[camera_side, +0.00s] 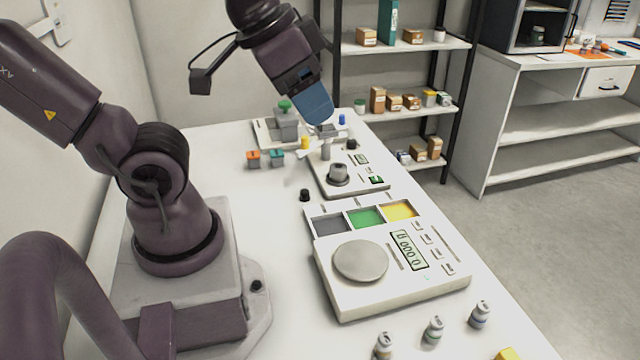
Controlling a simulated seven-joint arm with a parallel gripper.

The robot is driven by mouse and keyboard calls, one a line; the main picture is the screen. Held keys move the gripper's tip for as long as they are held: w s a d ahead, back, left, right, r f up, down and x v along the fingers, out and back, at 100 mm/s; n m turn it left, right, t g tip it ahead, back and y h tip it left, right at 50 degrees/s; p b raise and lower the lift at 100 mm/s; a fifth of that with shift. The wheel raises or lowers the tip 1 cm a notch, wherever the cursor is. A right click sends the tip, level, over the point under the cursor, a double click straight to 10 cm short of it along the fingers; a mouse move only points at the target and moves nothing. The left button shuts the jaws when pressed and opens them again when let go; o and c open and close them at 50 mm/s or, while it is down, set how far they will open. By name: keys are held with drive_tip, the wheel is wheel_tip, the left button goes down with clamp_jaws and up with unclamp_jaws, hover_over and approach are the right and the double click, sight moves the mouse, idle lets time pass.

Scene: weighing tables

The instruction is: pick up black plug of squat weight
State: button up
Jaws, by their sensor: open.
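Two small black pieces are in view: one (305,195) stands alone on the white table left of the small scale, and another (351,144) is at the back of that scale. I cannot tell which is the plug of the squat weight. A squat grey weight (338,172) sits on the pan of the small scale (352,187). My gripper (318,149) is open above the back of the small scale, behind and above the squat weight. A grey cylinder (326,153) shows close under the fingers; I cannot tell whether they touch it.
A large scale (342,290) and a tray with grey, green and yellow compartments (309,213) stand nearer. Orange (253,158) and teal (277,157) pieces and a green-knobbed grey weight (287,128) are left of the gripper. Small bottles (433,330) stand in front. The table's left middle is clear.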

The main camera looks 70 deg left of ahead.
drive_tip(key=w+a+f+n+g+y, duration=0.1)
drive_tip(key=w+a+f+g, duration=0.15)
drive_tip(key=a+f, duration=0.2)
drive_tip(key=m+g+y, duration=0.3)
drive_tip(key=m+g, duration=0.1)
drive_tip(key=m, duration=1.2)
approach(304, 191)
drive_tip(key=x, duration=0.9)
drive_tip(key=shift+a+f, duration=0.1)
drive_tip(key=shift+f, duration=0.1)
clamp_jaws()
